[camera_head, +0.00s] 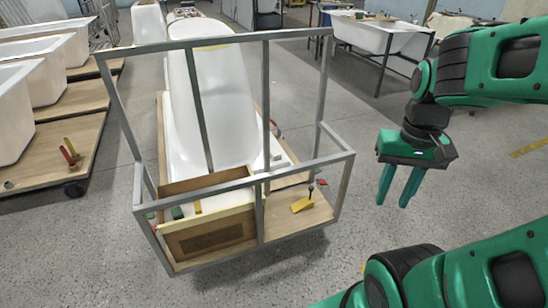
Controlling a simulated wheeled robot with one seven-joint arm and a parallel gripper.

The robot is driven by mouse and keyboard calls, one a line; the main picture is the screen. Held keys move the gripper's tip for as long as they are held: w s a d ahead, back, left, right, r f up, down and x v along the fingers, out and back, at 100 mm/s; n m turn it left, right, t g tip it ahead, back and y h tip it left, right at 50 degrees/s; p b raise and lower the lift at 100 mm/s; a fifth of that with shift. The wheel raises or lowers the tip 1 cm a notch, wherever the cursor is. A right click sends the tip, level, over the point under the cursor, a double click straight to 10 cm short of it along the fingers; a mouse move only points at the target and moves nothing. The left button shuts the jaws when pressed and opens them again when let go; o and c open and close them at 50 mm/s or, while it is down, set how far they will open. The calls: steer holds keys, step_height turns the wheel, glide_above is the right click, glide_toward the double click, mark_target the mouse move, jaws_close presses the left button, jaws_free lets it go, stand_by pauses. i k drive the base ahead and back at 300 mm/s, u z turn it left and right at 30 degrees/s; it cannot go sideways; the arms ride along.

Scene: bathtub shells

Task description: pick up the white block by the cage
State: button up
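The cage is a grey metal frame (249,37) standing around the end of a white bathtub shell on a wooden platform. A small pale piece (277,157) shows beside the shell, behind the frame's bars; I cannot tell whether it is the white block or part of another thing. No other clear white block stands out near the cage. My gripper (392,204) hangs to the right of the cage, above the grey floor. Its two green fingers point down, apart, with nothing between them.
A wooden box (210,234) and a yellow wedge-like tool (302,204) are inside the frame's base. White tubs (40,70) on a wheeled wooden platform (55,145) stand at left. Another tub (375,36) is on a stand behind. The floor right of the cage is clear.

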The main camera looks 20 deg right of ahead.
mark_target(275, 154)
steer(key=z, duration=0.6)
steer(key=k, duration=0.75)
steer(key=z, duration=1)
steer(key=k, duration=0.6)
steer(key=z, duration=0.4)
steer(key=i, duration=3.55)
steer(key=u, duration=0.4)
steer(key=i, duration=1.5)
steer(key=u, duration=0.65)
steer(key=i, duration=1.25)
steer(key=u, duration=0.7)
